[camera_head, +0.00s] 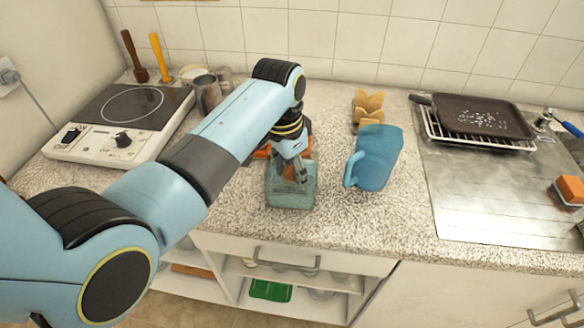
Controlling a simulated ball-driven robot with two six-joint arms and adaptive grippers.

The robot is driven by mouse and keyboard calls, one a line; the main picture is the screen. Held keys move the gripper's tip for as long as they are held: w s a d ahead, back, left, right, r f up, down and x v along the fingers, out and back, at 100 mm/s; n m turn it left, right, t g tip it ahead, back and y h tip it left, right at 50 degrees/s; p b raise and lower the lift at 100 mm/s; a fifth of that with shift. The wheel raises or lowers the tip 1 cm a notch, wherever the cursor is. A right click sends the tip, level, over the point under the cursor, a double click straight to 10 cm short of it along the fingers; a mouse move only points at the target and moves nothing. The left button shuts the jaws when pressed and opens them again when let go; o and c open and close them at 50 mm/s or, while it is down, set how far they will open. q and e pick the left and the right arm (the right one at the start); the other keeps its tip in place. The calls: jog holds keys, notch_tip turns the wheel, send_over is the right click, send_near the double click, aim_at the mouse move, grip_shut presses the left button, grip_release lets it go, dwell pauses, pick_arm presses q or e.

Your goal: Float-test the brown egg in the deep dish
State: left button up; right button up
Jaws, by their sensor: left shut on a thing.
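The deep dish (291,195) is a clear, bluish glass vessel near the front edge of the counter, left of the blue jug. My left gripper (301,176) points down at the dish, with its fingertips at or inside the opening. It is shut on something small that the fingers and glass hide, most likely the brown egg. I cannot make out the egg's shell, or whether it touches water. My right gripper is not in view.
A blue jug (376,160) stands close right of the dish, with a wooden holder (369,106) behind it. A hotplate (125,108) stands at the left. A dark pan (470,115) rests on a rack at the right. The metal drainboard (480,195) is mostly clear.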

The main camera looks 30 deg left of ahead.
aim_at(292, 166)
pick_arm(q)
jog(key=shift+f+b, duration=0.3)
jog(key=shift+f, duration=0.3)
dwell(0.3)
jog(key=o, duration=0.8)
jog(key=shift+r, duration=0.2)
notch_tip(292, 166, up, 4)
jog(key=p, duration=0.5)
jog(key=shift+r, duration=1.25)
